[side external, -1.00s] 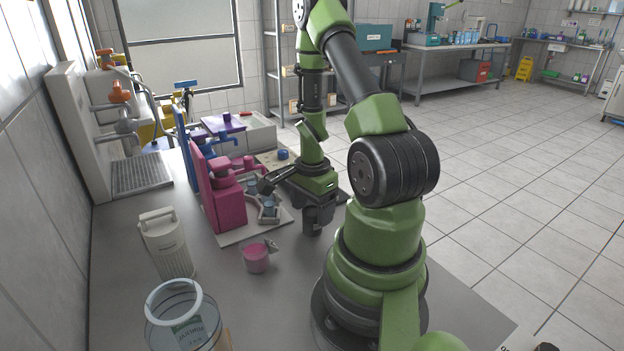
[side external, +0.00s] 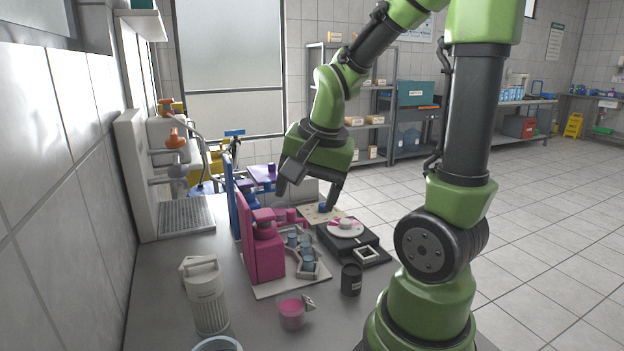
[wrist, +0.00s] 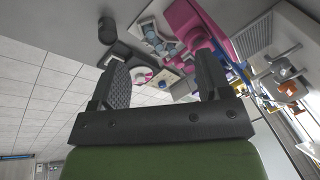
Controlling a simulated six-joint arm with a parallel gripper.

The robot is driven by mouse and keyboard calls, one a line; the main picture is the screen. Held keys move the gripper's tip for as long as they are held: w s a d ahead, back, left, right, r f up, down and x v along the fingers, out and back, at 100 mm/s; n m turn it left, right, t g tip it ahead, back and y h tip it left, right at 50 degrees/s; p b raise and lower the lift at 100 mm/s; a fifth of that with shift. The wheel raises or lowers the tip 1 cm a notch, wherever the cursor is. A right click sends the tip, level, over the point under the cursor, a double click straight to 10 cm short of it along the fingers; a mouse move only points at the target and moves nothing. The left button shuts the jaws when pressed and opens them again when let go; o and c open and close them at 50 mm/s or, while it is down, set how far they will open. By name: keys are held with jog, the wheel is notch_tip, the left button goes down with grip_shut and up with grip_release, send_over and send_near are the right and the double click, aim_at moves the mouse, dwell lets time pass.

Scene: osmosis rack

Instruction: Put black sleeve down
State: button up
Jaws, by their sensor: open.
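The black sleeve (side external: 351,280), a short dark cylinder, stands upright on the grey bench in the side view, right of the magenta stand. It also shows at the upper left of the wrist view (wrist: 107,30). My gripper (side external: 308,198) is open, its fingers apart and pointing down. It is raised above and behind the sleeve and does not touch it.
The magenta stand (side external: 262,248) with small cups is left of the sleeve. A black device (side external: 368,252) with a white disc lies behind it. A pink cup (side external: 292,314) is in front, and a white jug (side external: 206,297) is farther left.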

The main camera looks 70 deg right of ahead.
jog(key=s+a+r+n+t+y, duration=0.3)
jog(key=a+r+n, duration=0.4)
jog(key=a+n, duration=0.4)
jog(key=shift+s+a+r+t, duration=0.2)
jog(key=shift+s+a+t, duration=0.4)
jog(key=shift+s, duration=0.25)
